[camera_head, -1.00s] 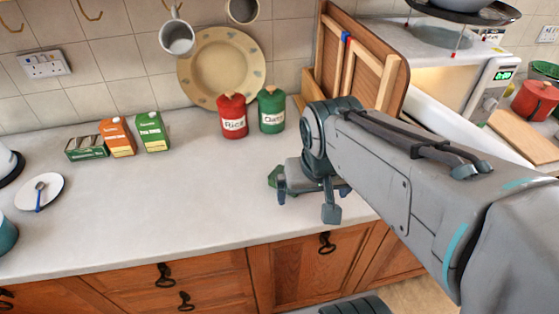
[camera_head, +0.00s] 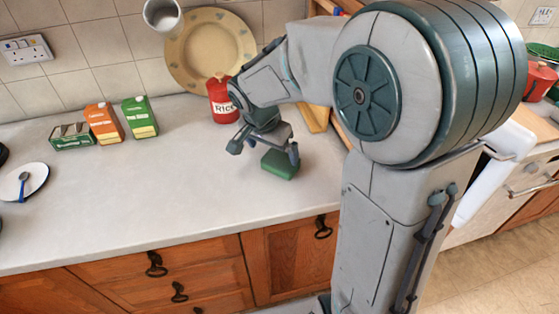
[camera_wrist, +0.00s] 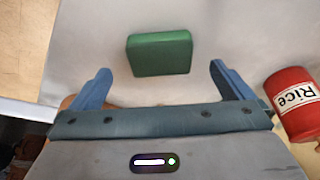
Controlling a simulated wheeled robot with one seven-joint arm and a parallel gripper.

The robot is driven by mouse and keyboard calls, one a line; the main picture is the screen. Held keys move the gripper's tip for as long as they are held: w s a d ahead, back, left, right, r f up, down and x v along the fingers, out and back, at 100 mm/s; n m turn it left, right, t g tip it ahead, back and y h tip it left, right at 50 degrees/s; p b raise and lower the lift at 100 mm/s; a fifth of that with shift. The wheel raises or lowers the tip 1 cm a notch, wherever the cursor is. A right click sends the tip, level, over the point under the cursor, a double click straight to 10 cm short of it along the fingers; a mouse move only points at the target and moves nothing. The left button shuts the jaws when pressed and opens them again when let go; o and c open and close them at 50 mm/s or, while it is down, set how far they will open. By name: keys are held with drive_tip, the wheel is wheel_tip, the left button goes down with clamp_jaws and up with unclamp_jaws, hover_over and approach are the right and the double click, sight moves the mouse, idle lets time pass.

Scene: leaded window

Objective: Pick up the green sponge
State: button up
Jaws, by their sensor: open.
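The green sponge (camera_head: 280,164) lies on the pale worktop near its front edge, a small rounded block. In the wrist view the sponge (camera_wrist: 160,54) sits ahead of the jaws, roughly centred between them and just beyond their tips. My gripper (camera_head: 264,146) is open and empty, beside the sponge on its left and back side in the head view. Its two blue fingers, spread wide, show in the wrist view (camera_wrist: 160,78). I cannot tell whether any finger touches the sponge.
The red rice canister (camera_head: 222,99) stands close behind my gripper; it is at the right in the wrist view (camera_wrist: 293,103). Several cartons (camera_head: 103,122) stand at the left. A large plate (camera_head: 205,48) leans on the tiled wall. The worktop (camera_head: 150,190) left of the sponge is clear.

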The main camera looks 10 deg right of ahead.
sight(280, 160)
drive_tip(key=x, duration=0.2)
drive_tip(key=shift+w+d+f, duration=0.15)
drive_tip(key=shift+f, duration=0.2)
drive_tip(key=shift+w+d+f, duration=0.2)
drive_tip(key=shift+d+f, duration=0.1)
drive_tip(key=shift+f, duration=0.15)
drive_tip(key=shift+w+d+p+x, duration=0.15)
drive_tip(key=shift+p+x, duration=0.1)
drive_tip(key=shift+x, duration=0.8)
drive_tip(key=shift+w+d+p+x, duration=0.1)
drive_tip(key=shift+w+p+x, duration=0.1)
drive_tip(key=shift+x, duration=0.8)
drive_tip(key=shift+r, duration=0.1)
drive_tip(key=c, duration=0.9)
drive_tip(key=shift+o, duration=0.2)
drive_tip(key=shift+r, duration=0.15)
